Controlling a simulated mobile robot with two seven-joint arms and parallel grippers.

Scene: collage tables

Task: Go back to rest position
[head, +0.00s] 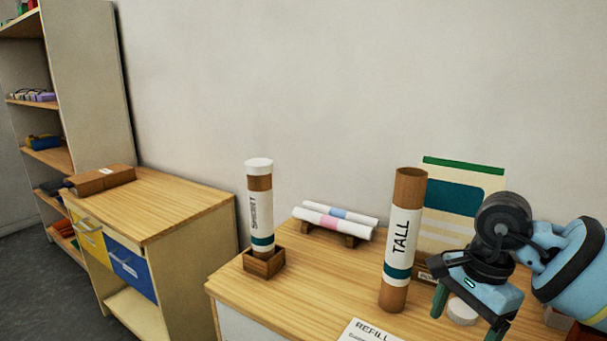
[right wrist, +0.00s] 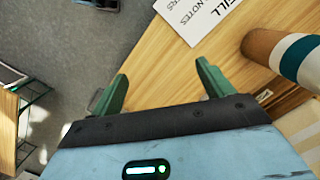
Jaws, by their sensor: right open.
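My right gripper (head: 467,315) is at the right of the head view, over the front table, with its green fingers spread apart and nothing between them. In the right wrist view, the gripper (right wrist: 162,78) is open and empty, pointing toward the table edge. The TALL tube (head: 398,250) stands upright to the left of the gripper, apart from it, with no cap on its top. A round white cap (head: 462,311) appears behind the gripper on the table, partly hidden. My left gripper is out of view.
The capped SHORT tube (head: 260,205) stands in a wooden holder (head: 264,264). Rolled papers (head: 337,219) lie on a rack behind. A REFILL sheet (head: 366,332) lies at the front. A teal-and-cream box (head: 455,200) stands behind the gripper. A drawer cabinet (head: 165,205) and shelf are left.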

